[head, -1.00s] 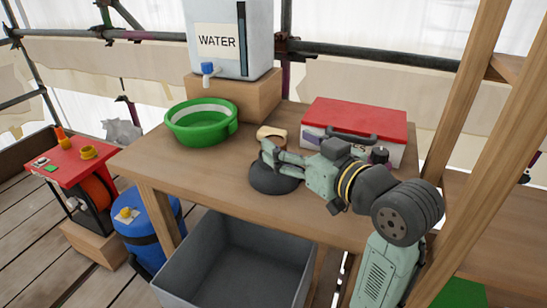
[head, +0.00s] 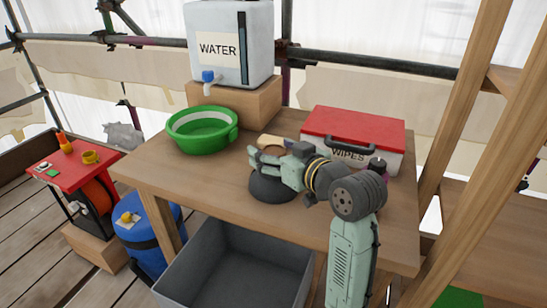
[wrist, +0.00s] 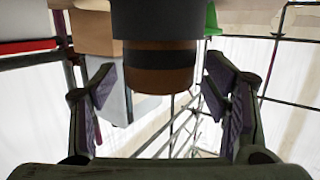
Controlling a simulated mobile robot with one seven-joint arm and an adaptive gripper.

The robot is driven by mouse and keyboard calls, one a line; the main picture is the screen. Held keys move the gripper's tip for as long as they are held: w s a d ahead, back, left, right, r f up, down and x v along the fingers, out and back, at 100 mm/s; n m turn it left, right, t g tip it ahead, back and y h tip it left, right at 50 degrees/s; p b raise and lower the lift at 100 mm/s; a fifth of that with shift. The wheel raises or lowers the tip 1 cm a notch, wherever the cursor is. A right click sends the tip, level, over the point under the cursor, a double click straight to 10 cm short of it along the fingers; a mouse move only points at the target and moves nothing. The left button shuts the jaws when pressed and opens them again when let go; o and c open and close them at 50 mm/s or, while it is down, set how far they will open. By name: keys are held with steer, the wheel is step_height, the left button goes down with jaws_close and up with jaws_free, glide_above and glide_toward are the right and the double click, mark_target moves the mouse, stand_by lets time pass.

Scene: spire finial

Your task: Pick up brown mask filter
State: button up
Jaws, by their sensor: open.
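The brown mask filter (wrist: 158,65) is a short brown cylinder with a dark band. In the wrist view it lies between the two open fingers of my gripper (wrist: 162,92), with a visible gap on each side. In the head view the brown filter (head: 273,150) shows as a small brown top above a rounded black object (head: 272,187) on the table. My gripper (head: 270,164) reaches in from the right at the filter's height, partly hiding it. I cannot tell from the head view whether a finger touches it.
The wooden table (head: 215,195) also bears a green basin (head: 200,144), a water container (head: 250,45) on a wooden block, and a red-lidded WIPES box (head: 350,120) close behind my wrist. A grey bin (head: 190,285) stands below the front edge. The table's left front is clear.

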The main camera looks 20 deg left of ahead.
steer(key=shift+w, duration=0.1)
steer(key=shift+c, duration=0.3)
steer(key=c, duration=1.2)
